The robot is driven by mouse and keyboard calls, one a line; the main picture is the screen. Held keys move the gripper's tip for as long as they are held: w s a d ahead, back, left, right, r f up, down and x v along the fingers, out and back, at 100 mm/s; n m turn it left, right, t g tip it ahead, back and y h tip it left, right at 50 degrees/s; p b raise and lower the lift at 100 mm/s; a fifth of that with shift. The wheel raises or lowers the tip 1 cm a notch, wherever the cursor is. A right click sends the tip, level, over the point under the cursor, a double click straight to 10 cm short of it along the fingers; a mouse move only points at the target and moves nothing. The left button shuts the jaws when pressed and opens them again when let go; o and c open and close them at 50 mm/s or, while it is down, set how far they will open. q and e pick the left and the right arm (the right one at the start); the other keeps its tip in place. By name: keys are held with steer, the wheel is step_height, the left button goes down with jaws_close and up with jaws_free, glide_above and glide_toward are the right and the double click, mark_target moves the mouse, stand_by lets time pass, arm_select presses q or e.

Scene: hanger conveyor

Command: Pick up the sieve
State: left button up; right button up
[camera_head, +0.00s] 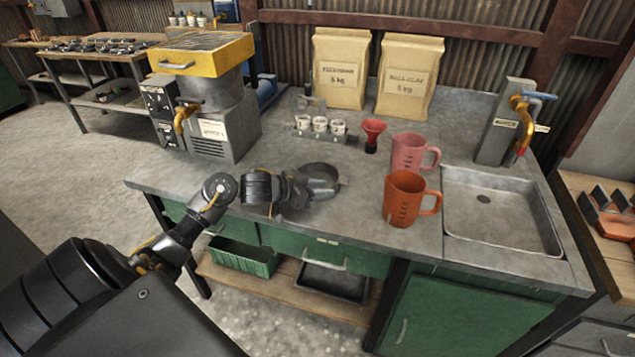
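A grey round, shallow piece that looks like the sieve (320,170) is on the worktop (365,235), just behind my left gripper. Its mesh cannot be made out, and the gripper hides its near side. My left gripper (322,188) reaches in from the left, low over the worktop, with its fingers at the near side of the round piece. The fingers are dark and overlap it, so I cannot tell whether they are open or shut, or whether they touch it. My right gripper is not in view.
An orange jug (405,200) and a pink jug (408,153) stand right of the gripper, before the sink (500,218). A red funnel (373,130), small cups (320,124) and two paper bags (340,75) stand behind. A yellow-topped machine (205,57) stands left.

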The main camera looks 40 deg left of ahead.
arm_select(q)
steer(key=shift+d, duration=0.1)
jaws_close()
steer(key=shift+f, duration=0.1)
stand_by(0.5)
steer(key=shift+w+r, duration=0.1)
steer(key=shift+r, duration=0.3)
step_height(320, 180, up, 2)
steer(key=shift+r, duration=0.15)
steer(key=s+d+r+p, duration=0.1)
steer(key=s+d+r, duration=0.4)
steer(key=s+r, duration=0.5)
steer(key=s, duration=0.3)
steer(key=shift+d, duration=0.1)
